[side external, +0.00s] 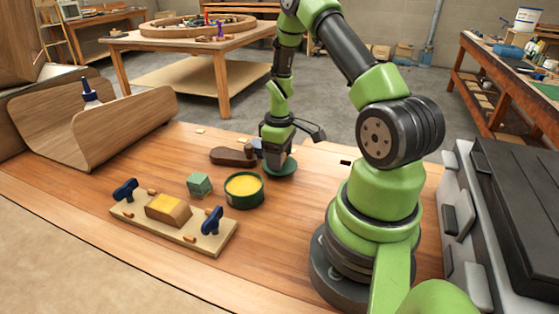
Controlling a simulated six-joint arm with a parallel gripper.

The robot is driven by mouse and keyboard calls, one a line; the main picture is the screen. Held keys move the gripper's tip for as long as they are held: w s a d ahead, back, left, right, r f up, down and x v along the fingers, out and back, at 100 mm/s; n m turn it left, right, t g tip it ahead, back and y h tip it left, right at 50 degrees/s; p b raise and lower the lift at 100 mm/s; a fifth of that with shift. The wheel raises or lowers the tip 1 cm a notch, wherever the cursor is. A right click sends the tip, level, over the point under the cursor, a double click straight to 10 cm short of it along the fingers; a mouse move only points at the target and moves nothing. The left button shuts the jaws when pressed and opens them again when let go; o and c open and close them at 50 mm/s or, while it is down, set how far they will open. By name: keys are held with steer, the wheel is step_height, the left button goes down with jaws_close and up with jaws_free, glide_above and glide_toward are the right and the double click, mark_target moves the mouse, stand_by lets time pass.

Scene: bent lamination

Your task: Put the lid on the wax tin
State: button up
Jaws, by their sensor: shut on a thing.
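The wax tin (244,202) is a round dark green tin standing open on the wooden bench, with yellow wax showing inside. The lid (286,169) is a green disc just behind and to the right of the tin, apart from it. My gripper (275,157) points down over the lid and is shut on it. The fingertips are small in this view and their exact contact is hard to see. I cannot tell whether the lid touches the bench or is slightly raised.
A brown wooden tool (233,156) lies just left of my gripper. A teal block (199,184) is left of the tin. A clamping board (135,212) with blue clamps and a wooden block sits in front. A bent wood piece (110,130) stands at the left.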

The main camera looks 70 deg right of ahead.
step_height(320, 180, up, 8)
steer(key=shift+w+a+f, duration=0.1)
steer(key=shift+f, duration=0.05)
steer(key=w+a+r+n, duration=0.1)
steer(key=w+a+n, duration=0.35)
steer(key=a, duration=0.65)
steer(key=shift+s+a+f, duration=0.1)
steer(key=shift+s+f, duration=0.1)
steer(key=shift+f, duration=1.1)
steer(key=shift+s+a+f, duration=0.1)
steer(key=shift+s+f, duration=0.05)
steer(key=shift+f, duration=1.15)
steer(key=shift+f, duration=0.75)
steer(key=o, duration=1.2)
steer(key=shift+r, duration=0.1)
